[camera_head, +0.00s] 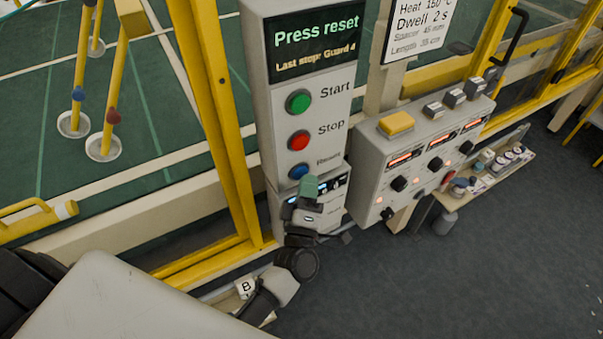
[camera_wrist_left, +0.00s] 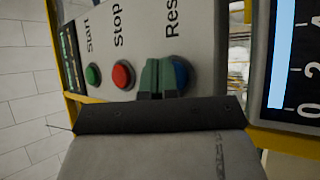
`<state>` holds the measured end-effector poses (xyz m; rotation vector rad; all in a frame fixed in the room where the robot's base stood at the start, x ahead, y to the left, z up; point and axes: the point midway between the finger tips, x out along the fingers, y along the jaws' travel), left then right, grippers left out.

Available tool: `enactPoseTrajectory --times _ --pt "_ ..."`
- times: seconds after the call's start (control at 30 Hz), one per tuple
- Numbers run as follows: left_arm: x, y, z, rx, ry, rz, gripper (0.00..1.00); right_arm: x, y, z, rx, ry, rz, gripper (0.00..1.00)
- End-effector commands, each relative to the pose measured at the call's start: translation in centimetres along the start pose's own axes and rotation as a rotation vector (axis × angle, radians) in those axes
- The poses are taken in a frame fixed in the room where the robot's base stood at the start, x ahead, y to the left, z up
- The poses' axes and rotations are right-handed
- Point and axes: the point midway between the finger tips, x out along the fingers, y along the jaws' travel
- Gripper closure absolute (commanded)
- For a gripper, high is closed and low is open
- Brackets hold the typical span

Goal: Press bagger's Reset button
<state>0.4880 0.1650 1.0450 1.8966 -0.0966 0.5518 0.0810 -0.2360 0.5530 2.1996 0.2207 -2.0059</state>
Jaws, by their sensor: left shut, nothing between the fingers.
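The bagger's control panel (camera_head: 327,120) stands upright in the middle of the head view. Its screen (camera_head: 315,42) reads "Press reset" and "Last stop: Guard 4". Below it are a green Start button (camera_head: 298,102), a red Stop button (camera_head: 299,140) and the blue Reset button (camera_head: 298,171). My left gripper (camera_head: 308,187) is shut and empty, its green fingertips just below and right of the blue button. In the left wrist view the fingertips (camera_wrist_left: 158,77) partly cover the blue button (camera_wrist_left: 181,73). I cannot tell whether they touch it. My right gripper is not in view.
A grey box with knobs and a yellow button (camera_head: 396,123) juts out right of the panel. A yellow guard frame (camera_head: 213,100) stands to the left. A low shelf with small containers (camera_head: 490,165) is at the right. Dark floor (camera_head: 460,280) lies clear at lower right.

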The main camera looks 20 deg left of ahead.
Motion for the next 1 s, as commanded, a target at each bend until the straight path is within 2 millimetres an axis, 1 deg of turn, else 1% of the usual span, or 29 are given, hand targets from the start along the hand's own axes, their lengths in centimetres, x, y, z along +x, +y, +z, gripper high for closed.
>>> enactPoseTrajectory --times 0.63,1.0 --pt "0.3 -0.2 -0.2 0.000 0.001 0.001 1.00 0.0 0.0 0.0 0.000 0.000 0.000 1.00" --pt "-0.8 0.6 0.6 -0.001 0.000 -0.001 1.00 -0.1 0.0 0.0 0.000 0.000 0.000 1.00"
